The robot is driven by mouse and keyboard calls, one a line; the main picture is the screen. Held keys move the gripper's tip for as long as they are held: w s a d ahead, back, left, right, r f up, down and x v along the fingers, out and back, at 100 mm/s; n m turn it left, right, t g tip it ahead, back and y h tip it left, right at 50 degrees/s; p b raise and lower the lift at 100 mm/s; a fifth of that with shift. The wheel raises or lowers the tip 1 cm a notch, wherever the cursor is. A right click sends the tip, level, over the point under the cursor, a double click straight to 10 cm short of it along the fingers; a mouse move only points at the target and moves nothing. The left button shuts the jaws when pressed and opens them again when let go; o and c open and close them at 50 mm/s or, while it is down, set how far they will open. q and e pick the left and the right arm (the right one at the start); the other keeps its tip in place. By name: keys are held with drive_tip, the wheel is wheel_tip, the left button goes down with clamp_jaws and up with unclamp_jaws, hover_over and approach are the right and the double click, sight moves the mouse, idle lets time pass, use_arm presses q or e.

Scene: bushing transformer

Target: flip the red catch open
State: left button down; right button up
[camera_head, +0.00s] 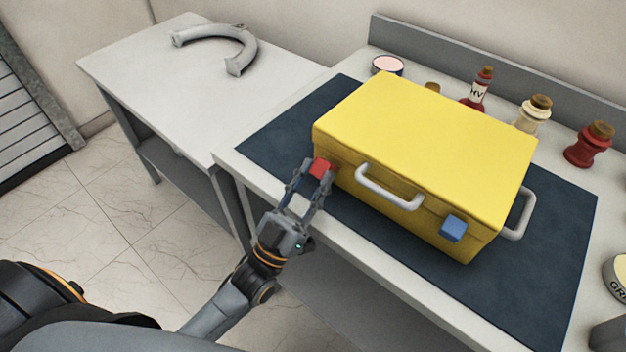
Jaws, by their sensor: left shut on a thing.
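A closed yellow case (430,145) lies on a dark mat on the workbench. Its front has a light grey handle (389,187) in the middle, a blue catch (453,228) at the right and a red catch (321,167) at the left. My left gripper (318,172) reaches up from the lower left and is shut on the red catch, one finger on each side of it. The fingers partly cover the catch, and its exact tilt is hard to tell. My right gripper is not in view.
The dark mat (560,240) is clear around the case. Behind it stand a red HV bottle (478,92), a cream bushing (533,115), a red bushing (588,146) and a small round tin (387,66). A grey curved part (240,45) lies on the left table (130,65).

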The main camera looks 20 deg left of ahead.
use_arm(q)
drive_tip(key=c, duration=1)
unclamp_jaws()
drive_tip(key=v, duration=1.2)
